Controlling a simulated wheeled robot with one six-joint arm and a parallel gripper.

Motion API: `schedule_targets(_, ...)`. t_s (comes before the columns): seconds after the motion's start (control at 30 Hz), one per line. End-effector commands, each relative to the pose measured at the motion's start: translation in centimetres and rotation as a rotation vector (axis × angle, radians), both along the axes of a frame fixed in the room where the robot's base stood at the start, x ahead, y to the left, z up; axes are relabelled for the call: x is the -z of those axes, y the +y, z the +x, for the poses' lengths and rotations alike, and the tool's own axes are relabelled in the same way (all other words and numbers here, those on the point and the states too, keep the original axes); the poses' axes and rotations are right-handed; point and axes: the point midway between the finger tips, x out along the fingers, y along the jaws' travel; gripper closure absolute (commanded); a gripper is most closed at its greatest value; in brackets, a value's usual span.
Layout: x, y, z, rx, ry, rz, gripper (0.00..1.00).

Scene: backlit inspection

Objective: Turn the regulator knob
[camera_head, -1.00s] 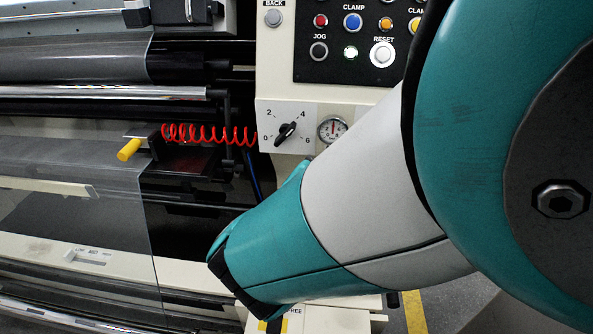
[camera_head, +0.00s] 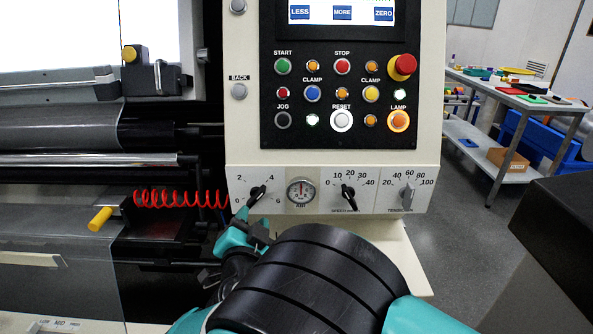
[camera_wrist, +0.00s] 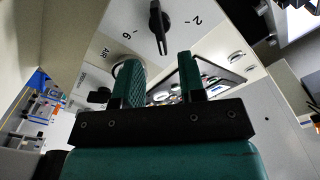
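The regulator knob (camera_head: 258,196) is a black bar-shaped knob on a white panel with a scale of 0, 2, 4 and 6. It slants from lower left to upper right in the head view, and I cannot tell which end points. My gripper (camera_head: 251,222) is just below the knob in the head view. In the wrist view the knob (camera_wrist: 158,26) lies beyond the fingertips of my gripper (camera_wrist: 160,64), roughly centred between them. The two teal fingers are apart, with nothing between them.
A speed knob (camera_head: 348,198) and a grey tension knob (camera_head: 408,195) share the panel to the right. The button panel (camera_head: 340,130) is above. A coiled red hose (camera_head: 180,199) and a yellow-ended handle (camera_head: 100,218) are to the left. A bench (camera_head: 525,95) stands far right.

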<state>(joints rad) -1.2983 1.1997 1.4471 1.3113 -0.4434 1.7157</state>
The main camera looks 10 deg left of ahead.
Motion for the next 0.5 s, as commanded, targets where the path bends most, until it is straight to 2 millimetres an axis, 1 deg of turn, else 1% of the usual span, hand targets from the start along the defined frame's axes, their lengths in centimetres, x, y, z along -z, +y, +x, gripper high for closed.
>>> schedule_targets(0.03, -0.3, 0.1, 1.3, 0.005, -0.002, 0.004, 0.63)
schedule_targets(0.2, -0.2, 0.9, 4.4, 0.003, -0.001, 0.002, 0.63)
schedule_targets(0.33, -0.1, 1.3, 6.0, 0.003, -0.001, 0.001, 0.63)
schedule_targets(0.5, -0.1, 1.6, 6.9, 0.001, -0.001, -0.001, 0.63)
